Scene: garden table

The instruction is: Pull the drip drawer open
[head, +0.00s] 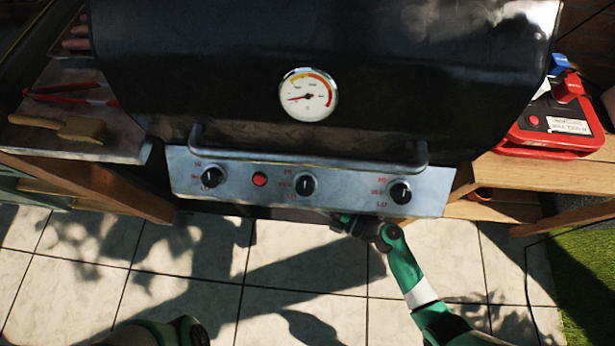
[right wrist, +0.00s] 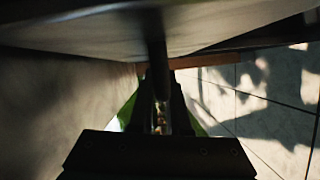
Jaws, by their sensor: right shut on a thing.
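The drip drawer is mostly hidden under the grill's front control panel (head: 235,190) in the head view, and I cannot make out how far it is open. My right gripper (head: 345,221) reaches in below the panel, right of its middle. In the right wrist view my right gripper (right wrist: 160,100) is shut on a dark narrow bar (right wrist: 157,62), which looks like the drawer's handle. A pale, shaded surface spans the top of that view. My left gripper is not in view; only parts of my left arm show at the bottom left of the head view.
The black grill lid (head: 400,85) with its gauge (head: 308,95) and long handle (head: 300,146) is closed above the panel. A side shelf (head: 110,145) with tools is at left, a red case (head: 555,125) at right. The tiled floor (head: 300,270) is clear.

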